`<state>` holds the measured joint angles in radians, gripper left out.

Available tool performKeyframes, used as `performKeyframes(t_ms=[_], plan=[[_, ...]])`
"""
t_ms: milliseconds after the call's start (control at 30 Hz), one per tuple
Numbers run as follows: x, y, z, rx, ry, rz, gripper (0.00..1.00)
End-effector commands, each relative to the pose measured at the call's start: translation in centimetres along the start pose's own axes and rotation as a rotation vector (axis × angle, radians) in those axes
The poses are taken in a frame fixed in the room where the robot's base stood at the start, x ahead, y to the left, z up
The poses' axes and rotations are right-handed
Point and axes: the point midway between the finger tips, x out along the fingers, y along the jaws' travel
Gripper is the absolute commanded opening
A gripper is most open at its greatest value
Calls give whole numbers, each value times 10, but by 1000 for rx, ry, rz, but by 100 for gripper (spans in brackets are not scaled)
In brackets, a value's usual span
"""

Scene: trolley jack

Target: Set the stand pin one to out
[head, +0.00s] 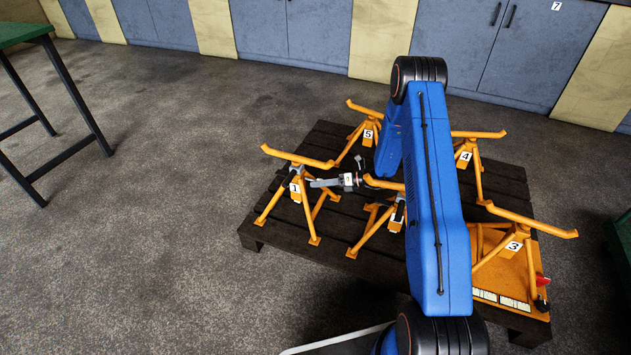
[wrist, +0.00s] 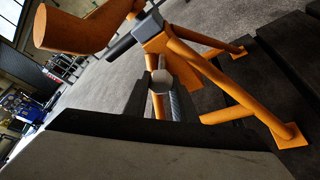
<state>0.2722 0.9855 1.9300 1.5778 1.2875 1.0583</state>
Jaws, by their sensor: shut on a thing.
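Stand one (head: 271,210), an orange jack stand with a white "1" label, stands upright on the left part of the dark slatted pallet (head: 252,238). My gripper (head: 313,184) reaches it from the right, at the height of its column. In the wrist view my gripper (wrist: 160,98) is shut on a small light grey pin (wrist: 159,80) beside the orange column of stand one (wrist: 200,75). The jaws hide most of the pin, so I cannot tell how far it sits in the column. The pin cannot be made out in the head view.
Other orange stands share the pallet: stand five (head: 355,145) behind, stand four (head: 478,180) and stand three (head: 528,225) to the right. An unlabelled-looking one (head: 370,235) stands close under my arm. A green table (head: 22,32) is at far left, with open floor between.

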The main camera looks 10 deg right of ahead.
Motion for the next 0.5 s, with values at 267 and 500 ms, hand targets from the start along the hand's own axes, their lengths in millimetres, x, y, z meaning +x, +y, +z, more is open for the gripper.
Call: performKeyframes(t_ms=[267,500], plan=[[-1,0,-1,2,0,-1,41],[0,0,0,2,0,0,43]])
